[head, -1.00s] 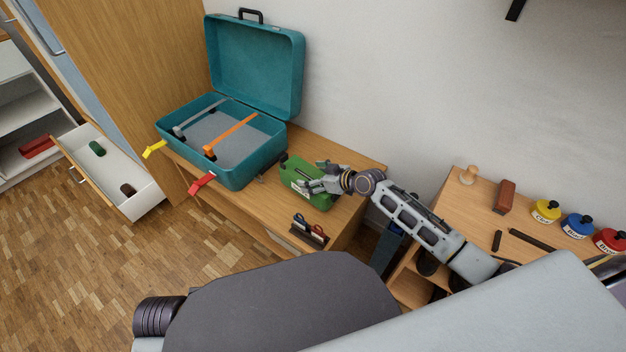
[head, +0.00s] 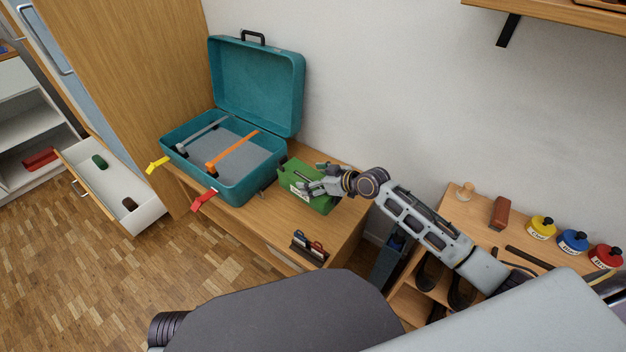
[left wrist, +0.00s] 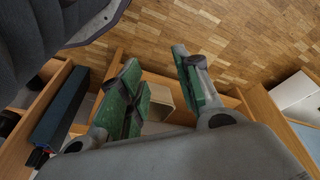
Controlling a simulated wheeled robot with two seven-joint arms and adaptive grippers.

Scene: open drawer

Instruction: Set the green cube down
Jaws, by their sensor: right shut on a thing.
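The right gripper (head: 312,187) is at the desk beside the teal suitcase, with its fingers over a green box (head: 292,176) that has a white label. It is shut on the green cube. The fingers cover the held cube, and I cannot make out its outline against the green box. I cannot tell whether the cube touches a surface. The left gripper (left wrist: 160,87) shows only in the left wrist view. Its two fingers with green pads are apart, with nothing seen between them.
The open teal suitcase (head: 173,143) stands left of the green box. A holder with red and blue handles (head: 309,248) is at the desk's front edge. An open white drawer (head: 116,199) is far left. A side table (head: 456,208) with paint bottles is right.

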